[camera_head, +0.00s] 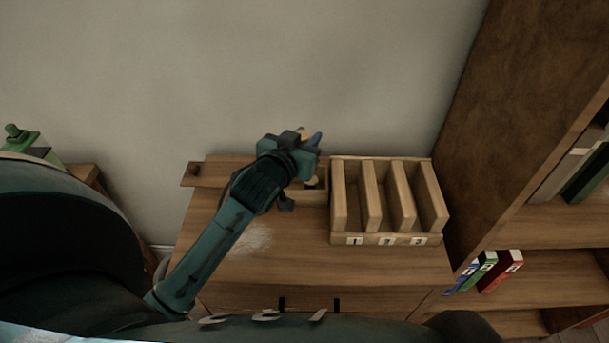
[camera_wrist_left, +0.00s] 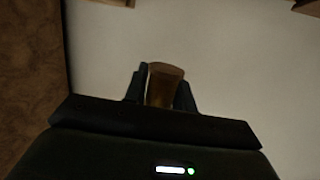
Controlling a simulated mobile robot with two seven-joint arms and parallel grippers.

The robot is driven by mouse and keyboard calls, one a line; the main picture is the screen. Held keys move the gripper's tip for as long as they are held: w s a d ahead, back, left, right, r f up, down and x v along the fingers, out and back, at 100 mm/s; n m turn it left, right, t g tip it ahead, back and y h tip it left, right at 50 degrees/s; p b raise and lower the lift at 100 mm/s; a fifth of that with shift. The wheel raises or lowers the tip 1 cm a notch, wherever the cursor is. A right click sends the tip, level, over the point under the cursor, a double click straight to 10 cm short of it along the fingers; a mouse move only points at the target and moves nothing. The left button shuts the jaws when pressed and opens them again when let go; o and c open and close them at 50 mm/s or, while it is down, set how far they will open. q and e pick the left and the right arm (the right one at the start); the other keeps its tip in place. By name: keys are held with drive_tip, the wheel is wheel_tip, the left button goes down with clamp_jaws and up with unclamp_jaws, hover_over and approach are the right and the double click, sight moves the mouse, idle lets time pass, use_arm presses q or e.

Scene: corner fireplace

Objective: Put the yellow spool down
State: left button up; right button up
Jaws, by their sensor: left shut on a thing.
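My left gripper (camera_head: 308,138) is above the back of the wooden cabinet, near the wall. It is shut on the yellow spool (camera_wrist_left: 165,88), which looks tan-brown in the dim light and sits between the two fingers in the left wrist view. In the head view only a small tan part of the spool (camera_head: 305,132) shows between the fingers; the gripper hides the rest. My right gripper is not in view.
A wooden rack (camera_head: 344,239) with slots labelled 1, 2 and 3 stands right of the gripper. A wooden strip (camera_head: 215,172) lies along the cabinet's back. The cabinet top (camera_head: 290,255) is clear in front. A bookshelf (camera_head: 535,120) rises at right. A green object (camera_head: 22,140) stands far left.

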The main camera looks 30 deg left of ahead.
use_arm(q)
wheel_tip(320, 180, down, 7)
drive_tip(key=shift+f+b, duration=0.1)
drive_tip(key=shift+b, duration=0.4)
drive_tip(key=shift+f, duration=0.15)
drive_tip(key=shift+f, duration=0.55)
drive_tip(key=shift+s+f, duration=0.1)
